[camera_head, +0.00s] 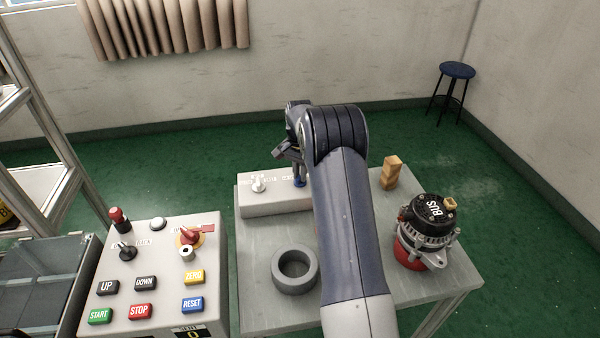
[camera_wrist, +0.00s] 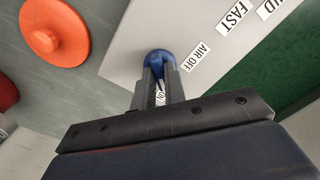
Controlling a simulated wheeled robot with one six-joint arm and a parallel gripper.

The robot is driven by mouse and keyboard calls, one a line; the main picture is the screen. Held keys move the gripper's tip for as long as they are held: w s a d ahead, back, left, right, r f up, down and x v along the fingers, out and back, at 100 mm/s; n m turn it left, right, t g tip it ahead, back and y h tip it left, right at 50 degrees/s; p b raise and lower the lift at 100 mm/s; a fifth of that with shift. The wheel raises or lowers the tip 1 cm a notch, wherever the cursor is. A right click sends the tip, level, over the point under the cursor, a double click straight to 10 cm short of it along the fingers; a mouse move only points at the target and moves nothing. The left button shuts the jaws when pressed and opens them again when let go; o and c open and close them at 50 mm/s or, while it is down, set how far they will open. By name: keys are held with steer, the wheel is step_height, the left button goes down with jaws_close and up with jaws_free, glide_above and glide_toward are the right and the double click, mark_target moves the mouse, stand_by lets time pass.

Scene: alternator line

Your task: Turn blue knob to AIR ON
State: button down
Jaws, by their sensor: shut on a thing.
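The blue knob (camera_wrist: 159,58) sits on a light grey box (camera_wrist: 120,70). My gripper (camera_wrist: 160,72) is shut on the blue knob, with one finger on each side of it. An AIR OFF label (camera_wrist: 197,57) is beside the knob. Another label between my fingers is mostly hidden. In the head view, the blue knob (camera_head: 300,181) shows at the right part of the box (camera_head: 270,208), below my gripper (camera_head: 299,172). My arm hides the box's right end. The direction the knob points cannot be told.
A white knob (camera_head: 258,184) stands on the same box, left of the blue knob. A grey ring (camera_head: 295,269), a wooden block (camera_head: 391,173) and an alternator (camera_head: 428,222) are on the table. A button panel (camera_head: 150,280) stands at left. An orange disc (camera_wrist: 55,32) shows in the wrist view.

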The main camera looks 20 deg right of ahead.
steer(key=shift+m, duration=0.6)
steer(key=c, duration=1.5)
jaws_free()
steer(key=shift+o, duration=0.2)
step_height(320, 180, up, 11)
steer(key=shift+b, duration=0.35)
steer(key=shift+f, duration=0.1)
step_height(320, 180, down, 10)
steer(key=shift+f+p, duration=0.25)
steer(key=shift+p, duration=0.15)
steer(key=shift+f, duration=0.15)
